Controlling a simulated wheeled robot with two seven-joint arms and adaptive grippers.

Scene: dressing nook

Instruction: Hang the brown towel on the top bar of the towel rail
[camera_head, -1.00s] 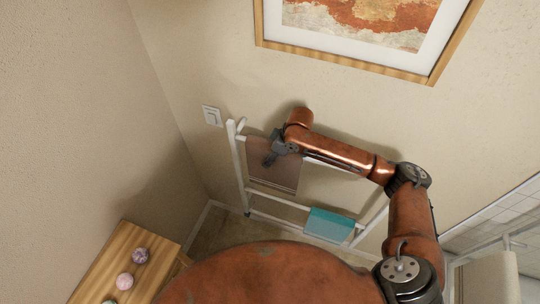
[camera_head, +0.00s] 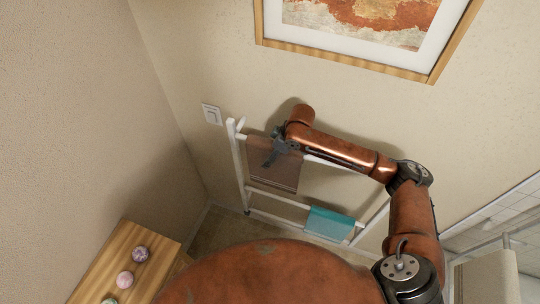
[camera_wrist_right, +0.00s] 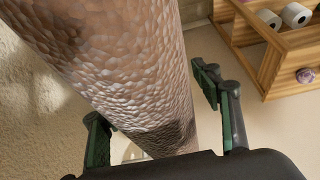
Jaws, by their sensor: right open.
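The brown towel (camera_head: 272,176) hangs from the top bar (camera_head: 326,162) of the white towel rail (camera_head: 238,170), at its left end, in the head view. It also fills the middle of the right wrist view (camera_wrist_right: 130,70) as a textured brown cloth. My right gripper (camera_head: 268,162) is at the upper part of the towel in the head view. In the wrist view its fingers (camera_wrist_right: 160,135) stand apart on either side of the cloth, open. The towel's top edge is partly hidden by my gripper and arm. My left gripper is not in view.
A teal towel (camera_head: 330,223) hangs on the lower bar. A wooden shelf unit (camera_head: 112,258) with several small balls stands at lower left; rolls (camera_wrist_right: 296,15) show on it in the wrist view. A light switch (camera_head: 212,115) and framed picture are on the wall.

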